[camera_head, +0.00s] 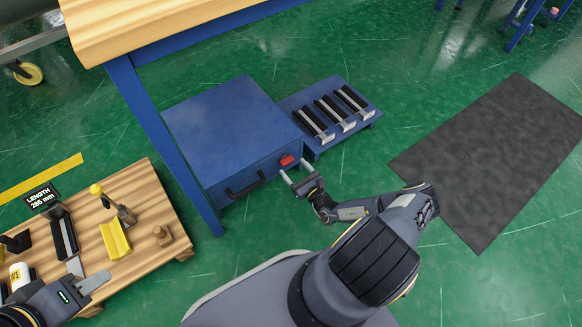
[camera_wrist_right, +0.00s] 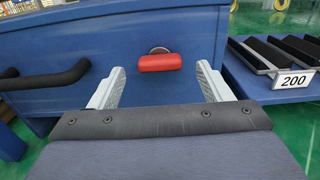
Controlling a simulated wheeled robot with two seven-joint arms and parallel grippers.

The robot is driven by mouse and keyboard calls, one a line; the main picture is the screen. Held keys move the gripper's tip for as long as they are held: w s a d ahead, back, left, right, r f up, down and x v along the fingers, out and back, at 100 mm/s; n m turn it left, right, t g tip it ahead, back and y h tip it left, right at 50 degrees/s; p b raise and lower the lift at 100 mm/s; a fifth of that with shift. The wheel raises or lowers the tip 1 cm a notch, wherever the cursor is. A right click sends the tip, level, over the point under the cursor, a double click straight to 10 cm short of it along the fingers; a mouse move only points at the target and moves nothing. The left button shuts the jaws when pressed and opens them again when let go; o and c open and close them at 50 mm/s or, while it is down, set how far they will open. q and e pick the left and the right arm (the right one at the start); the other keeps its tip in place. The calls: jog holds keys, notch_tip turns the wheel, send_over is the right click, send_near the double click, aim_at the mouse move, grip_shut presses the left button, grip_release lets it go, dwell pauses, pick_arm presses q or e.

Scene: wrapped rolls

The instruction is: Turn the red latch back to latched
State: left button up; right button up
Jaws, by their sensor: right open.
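The red latch (camera_head: 287,160) is on the front face of the blue box (camera_head: 225,130), near its right end. In the right wrist view the red latch (camera_wrist_right: 160,62) lies horizontal below a round metal pivot. My right gripper (camera_head: 297,176) is open in front of it. Its two fingers (camera_wrist_right: 160,88) point at the box, one to each side of the latch, and no contact shows. My left gripper (camera_head: 84,276) is at the lower left over the wooden bench; its jaw state is unclear.
A black handle (camera_head: 245,186) sticks out left of the latch. A blue rack (camera_head: 335,110) with black trays stands right of the box. A wooden bench (camera_head: 150,190) with fixtures is at left. A dark mat (camera_head: 490,150) lies on open green floor.

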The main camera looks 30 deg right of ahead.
aim_at(287, 160)
jog(key=shift+w+a+b, duration=0.1)
jog(key=shift+w+b, duration=0.2)
jog(key=shift+w, duration=1.1)
jog(key=c, duration=1)
